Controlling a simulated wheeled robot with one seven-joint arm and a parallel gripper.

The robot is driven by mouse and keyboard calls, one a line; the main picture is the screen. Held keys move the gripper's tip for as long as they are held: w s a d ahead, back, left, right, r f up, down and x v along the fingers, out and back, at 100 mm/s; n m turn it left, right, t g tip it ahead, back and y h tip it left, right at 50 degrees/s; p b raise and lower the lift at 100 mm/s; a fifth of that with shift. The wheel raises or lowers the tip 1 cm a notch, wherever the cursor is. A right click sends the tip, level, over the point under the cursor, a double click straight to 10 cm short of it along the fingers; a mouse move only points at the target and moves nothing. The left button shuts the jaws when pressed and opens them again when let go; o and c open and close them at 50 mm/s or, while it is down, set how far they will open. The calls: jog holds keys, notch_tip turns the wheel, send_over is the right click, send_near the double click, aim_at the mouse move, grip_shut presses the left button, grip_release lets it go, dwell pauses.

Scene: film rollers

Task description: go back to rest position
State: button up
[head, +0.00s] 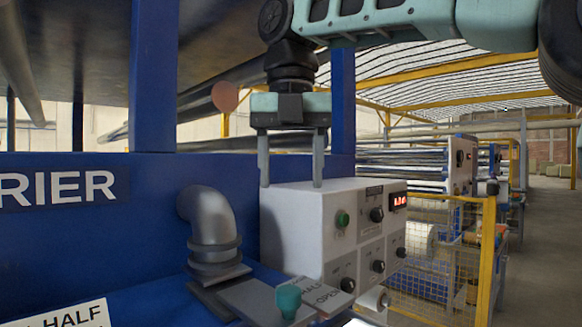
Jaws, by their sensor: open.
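My gripper (291,184) hangs from my teal and black arm near the middle of the head view. Its two grey fingers point down, spread apart, with nothing between them. The fingertips are at the top of a white control box (300,225); I cannot tell whether they touch it. The box has a green button (342,219), several black knobs and a red lit display (398,201) on its front.
A grey bent pipe (211,225) stands left of the box, by a blue machine frame (60,230). A teal knob (288,300) sits on a plate marked HALF and OPEN. A yellow mesh fence (435,255) stands at right, before a clear floor (545,230).

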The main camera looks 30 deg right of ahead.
dwell(0.4)
jog(key=s+a+f+m, duration=0.3)
jog(key=a+f+m, duration=0.15)
jog(key=f, duration=0.45)
jog(key=s+a+f+m, duration=0.25)
jog(key=f+m, duration=0.35)
jog(key=f, duration=0.3)
jog(key=s+f+m, duration=1.2)
jog(key=f, duration=0.3)
jog(key=shift+s+d+f+y, duration=0.15)
jog(key=shift+d+f+y, duration=0.15)
jog(key=shift+f, duration=0.1)
